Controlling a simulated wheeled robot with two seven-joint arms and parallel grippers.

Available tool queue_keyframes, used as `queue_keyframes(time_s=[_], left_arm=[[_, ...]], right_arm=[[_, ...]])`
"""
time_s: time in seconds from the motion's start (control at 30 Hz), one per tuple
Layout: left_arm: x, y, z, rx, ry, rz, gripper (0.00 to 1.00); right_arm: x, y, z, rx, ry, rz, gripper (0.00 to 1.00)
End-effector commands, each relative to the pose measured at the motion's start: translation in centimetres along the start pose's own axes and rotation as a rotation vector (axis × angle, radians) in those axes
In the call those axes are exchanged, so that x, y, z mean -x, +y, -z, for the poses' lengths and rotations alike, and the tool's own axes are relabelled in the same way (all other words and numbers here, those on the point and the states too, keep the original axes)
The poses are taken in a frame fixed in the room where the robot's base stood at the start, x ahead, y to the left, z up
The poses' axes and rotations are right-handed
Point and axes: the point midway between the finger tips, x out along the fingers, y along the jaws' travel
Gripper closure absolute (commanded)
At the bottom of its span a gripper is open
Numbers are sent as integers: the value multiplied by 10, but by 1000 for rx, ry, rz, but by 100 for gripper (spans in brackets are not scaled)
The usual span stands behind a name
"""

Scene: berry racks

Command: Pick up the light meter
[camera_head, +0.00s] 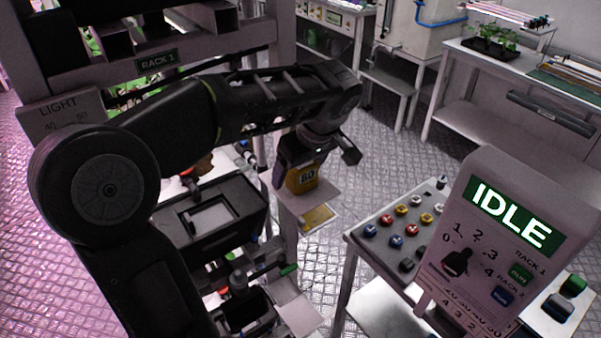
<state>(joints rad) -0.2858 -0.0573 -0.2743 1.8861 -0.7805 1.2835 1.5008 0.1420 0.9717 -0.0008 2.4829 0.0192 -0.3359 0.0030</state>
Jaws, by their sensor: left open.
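A small yellow-orange block with a dark "80" marking (302,180), which looks like the light meter, stands on a small pale shelf (322,197). My left arm reaches across from the left. Its open gripper (318,160) is right over and around the top of the meter. My right gripper is not in view.
A console with an "IDLE" screen (517,218) and a panel of coloured buttons (385,235) stand at the right. The rack marked "RACK 1" (157,62) is behind my arm. A dark tray (237,190) lies left of the shelf. Patterned floor lies open beyond.

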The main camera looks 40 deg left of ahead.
Motion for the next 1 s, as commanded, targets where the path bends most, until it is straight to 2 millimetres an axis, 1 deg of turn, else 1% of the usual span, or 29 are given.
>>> queue_keyframes(time_s=[0.13, 0.17, 1.0], left_arm=[[0, 0, 0, 0, 0, 0, 22], [0, 0, 0, 0, 0, 0, 23], [0, 0, 0, 0, 0, 0, 92]], right_arm=[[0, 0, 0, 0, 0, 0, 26], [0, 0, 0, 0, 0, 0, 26], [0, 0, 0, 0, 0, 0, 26]])
